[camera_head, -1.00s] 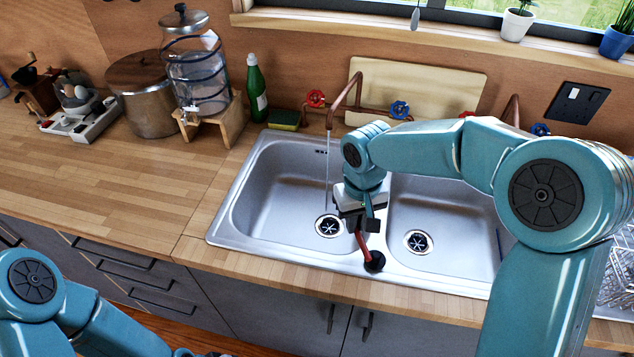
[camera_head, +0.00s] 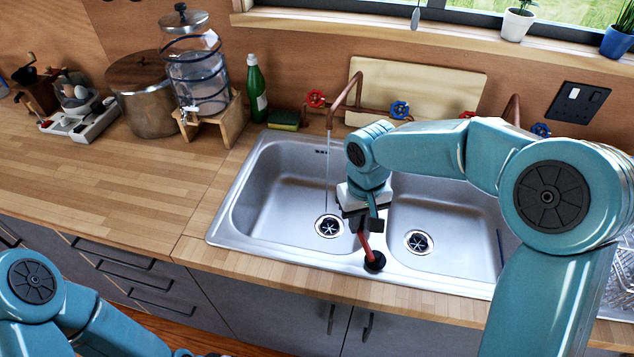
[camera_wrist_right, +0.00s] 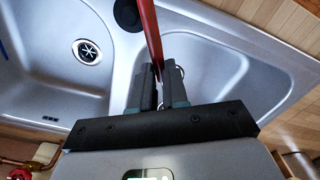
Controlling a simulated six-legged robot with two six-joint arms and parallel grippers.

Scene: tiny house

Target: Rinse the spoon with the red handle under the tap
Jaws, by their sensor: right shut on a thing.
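My right gripper (camera_head: 361,217) is shut on the red handle (camera_head: 364,243) of the spoon, over the divider between the two sink basins. Only my left arm shows, at the lower left.
A red valve (camera_head: 316,98) and a blue valve (camera_head: 399,110) flank the tap. A sponge (camera_head: 284,120), green bottle (camera_head: 256,88) and water dispenser (camera_head: 195,75) stand left of it. The counter (camera_head: 130,165) at left is largely clear.

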